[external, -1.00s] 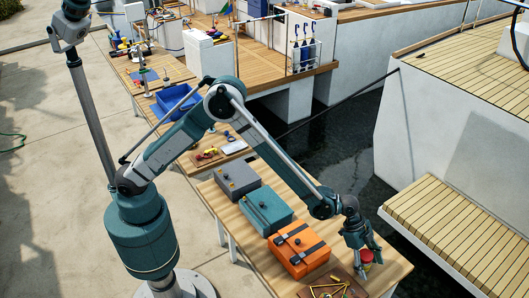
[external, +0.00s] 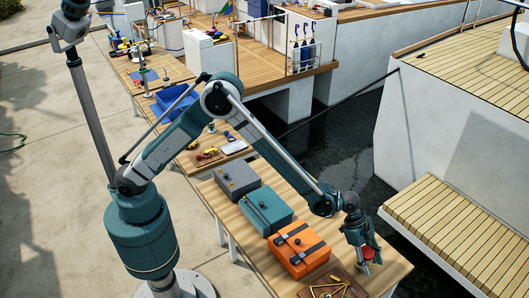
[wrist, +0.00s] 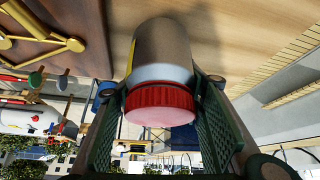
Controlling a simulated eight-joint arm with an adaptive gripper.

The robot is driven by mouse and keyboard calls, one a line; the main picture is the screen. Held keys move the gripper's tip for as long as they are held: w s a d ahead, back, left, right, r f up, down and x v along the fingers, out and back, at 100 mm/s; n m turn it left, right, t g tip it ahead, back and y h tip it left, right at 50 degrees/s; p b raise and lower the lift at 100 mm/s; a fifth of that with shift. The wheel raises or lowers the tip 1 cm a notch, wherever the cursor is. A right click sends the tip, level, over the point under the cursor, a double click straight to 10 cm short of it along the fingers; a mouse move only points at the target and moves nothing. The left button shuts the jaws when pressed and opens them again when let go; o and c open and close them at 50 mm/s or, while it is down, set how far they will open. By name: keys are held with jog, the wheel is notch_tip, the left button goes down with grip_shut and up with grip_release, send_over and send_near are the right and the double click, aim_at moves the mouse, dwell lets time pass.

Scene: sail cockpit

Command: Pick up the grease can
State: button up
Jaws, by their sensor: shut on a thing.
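The grease can (wrist: 163,52) has a grey metal body and a ribbed red lid (wrist: 160,104). In the wrist view it stands between the two green, textured finger pads of my gripper (wrist: 158,112). My gripper is shut on it near the lid end. In the external view my gripper (external: 366,258) is at the right end of the workbench, and the can's red top (external: 369,253) shows between the fingers. The rest of the can is mostly hidden there. I cannot tell whether its base touches the bench.
The wooden workbench (external: 391,268) carries an orange case (external: 299,249), a teal case (external: 266,211) and a grey case (external: 237,180) in a row. A brown board with yellow tools (external: 328,288) lies just left of my gripper. Water lies beyond the bench's right edge.

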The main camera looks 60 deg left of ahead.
aim_at(372, 260)
notch_tip(372, 260, up, 8)
jog(key=shift+r, duration=0.1)
dwell(0.4)
